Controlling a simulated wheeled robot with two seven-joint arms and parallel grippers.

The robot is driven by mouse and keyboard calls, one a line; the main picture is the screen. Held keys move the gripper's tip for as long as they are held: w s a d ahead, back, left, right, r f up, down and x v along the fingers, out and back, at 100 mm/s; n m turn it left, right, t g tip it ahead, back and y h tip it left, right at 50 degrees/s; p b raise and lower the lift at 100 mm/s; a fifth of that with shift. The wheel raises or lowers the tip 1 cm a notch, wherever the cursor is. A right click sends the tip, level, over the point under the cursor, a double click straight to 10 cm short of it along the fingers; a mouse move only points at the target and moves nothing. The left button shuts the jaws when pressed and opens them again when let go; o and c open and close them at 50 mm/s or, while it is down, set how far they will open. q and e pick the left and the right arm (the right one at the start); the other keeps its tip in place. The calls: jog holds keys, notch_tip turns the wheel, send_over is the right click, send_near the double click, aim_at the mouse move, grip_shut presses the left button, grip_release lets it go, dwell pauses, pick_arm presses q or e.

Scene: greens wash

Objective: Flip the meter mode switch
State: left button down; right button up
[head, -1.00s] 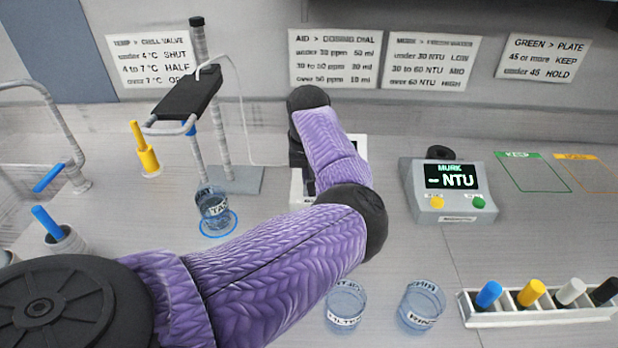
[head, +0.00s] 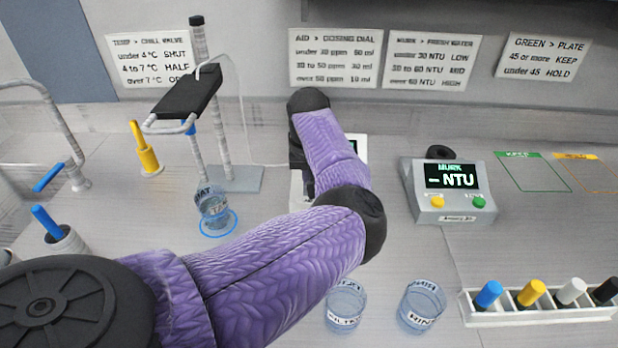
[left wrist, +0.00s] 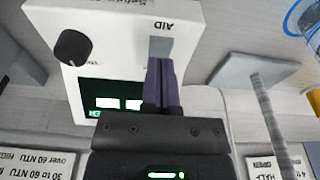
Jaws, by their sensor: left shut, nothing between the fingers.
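A white meter box (left wrist: 115,25) fills the upper left of the left wrist view, with a dark green-lit screen (left wrist: 110,95), a black knob (left wrist: 72,47) and a grey inset panel (left wrist: 161,47) by the word AID. My left gripper (left wrist: 160,62) is shut and empty, its purple fingertips at the edge of the grey panel. I cannot tell whether they touch it, and no switch lever is clearly visible. In the head view my left arm hides most of this box (head: 358,145) and the gripper. My right gripper is not in view.
A grey MURK meter (head: 450,190) with yellow and green buttons stands to the right. A stand (head: 238,180) and a labelled beaker (head: 212,205) are left of my arm. Two beakers (head: 346,305) (head: 421,305) and a rack of coloured handles (head: 540,318) are in front.

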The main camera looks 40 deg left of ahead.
pick_arm(q)
jog(key=shift+f, duration=0.9)
jog(key=shift+r, duration=0.1)
notch_tip(320, 180, up, 7)
jog(key=p, duration=0.8)
jog(key=shift+r, duration=0.1)
jog(key=shift+f, duration=0.2)
